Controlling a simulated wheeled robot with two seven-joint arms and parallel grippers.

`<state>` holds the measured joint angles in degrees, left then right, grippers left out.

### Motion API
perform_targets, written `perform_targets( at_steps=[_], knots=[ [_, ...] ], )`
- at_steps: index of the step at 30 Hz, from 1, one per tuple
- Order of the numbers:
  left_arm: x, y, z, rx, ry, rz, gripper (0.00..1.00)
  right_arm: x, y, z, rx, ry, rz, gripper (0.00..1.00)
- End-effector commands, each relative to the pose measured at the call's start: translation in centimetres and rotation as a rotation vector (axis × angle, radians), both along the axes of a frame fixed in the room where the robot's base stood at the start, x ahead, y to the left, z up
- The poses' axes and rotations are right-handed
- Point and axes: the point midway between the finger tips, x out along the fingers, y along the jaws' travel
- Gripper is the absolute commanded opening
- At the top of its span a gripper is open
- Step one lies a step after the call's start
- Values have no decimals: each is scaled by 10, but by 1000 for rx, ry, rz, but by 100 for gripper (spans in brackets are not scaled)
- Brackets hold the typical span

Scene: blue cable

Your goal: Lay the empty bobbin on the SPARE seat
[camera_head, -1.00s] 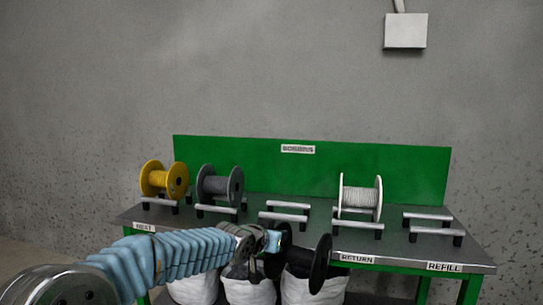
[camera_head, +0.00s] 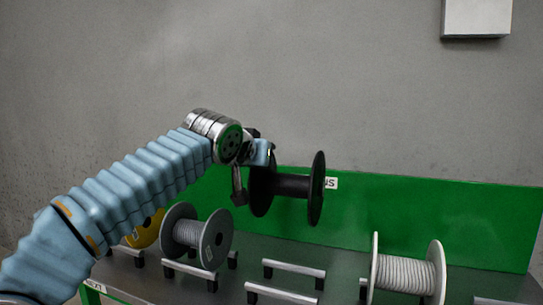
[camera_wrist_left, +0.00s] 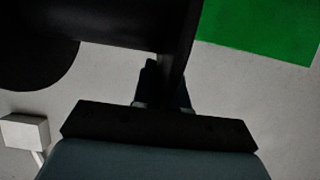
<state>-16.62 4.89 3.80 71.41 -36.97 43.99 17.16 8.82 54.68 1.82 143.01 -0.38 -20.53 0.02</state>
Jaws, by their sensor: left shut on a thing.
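The empty bobbin (camera_head: 290,186) is black, with a bare core between two round flanges. My left gripper (camera_head: 262,170) is shut on its left flange and holds it in the air in front of the green back panel. The bobbin's core and flange also show close up in the left wrist view (camera_wrist_left: 120,22). Below it in the head view is an empty seat of two pale bars (camera_head: 293,269) on the bench. The SPARE label is not readable in any view. My right gripper is not in view.
A yellow spool (camera_head: 147,231) and a grey spool (camera_head: 197,237) sit left of the empty seat. A white spool (camera_head: 405,273) sits to its right. The green panel (camera_head: 430,220) rises behind them. A pale box (camera_head: 477,17) hangs on the wall.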

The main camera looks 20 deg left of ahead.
Motion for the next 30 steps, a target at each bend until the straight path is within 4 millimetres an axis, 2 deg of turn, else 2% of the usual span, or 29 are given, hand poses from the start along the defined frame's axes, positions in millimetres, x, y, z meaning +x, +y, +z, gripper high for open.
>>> perform_targets(
  at_steps=[4,14,18,30],
  knots=[
    [-1,1,-5,1,-2,3,0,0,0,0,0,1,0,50],
    [-1,1,-44,1,0,2,0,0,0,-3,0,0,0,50],
    [-1,1,-60,-2,-3,2,0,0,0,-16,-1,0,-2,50],
    [-1,1,-67,-1,-3,1,0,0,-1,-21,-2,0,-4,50]
  ],
)
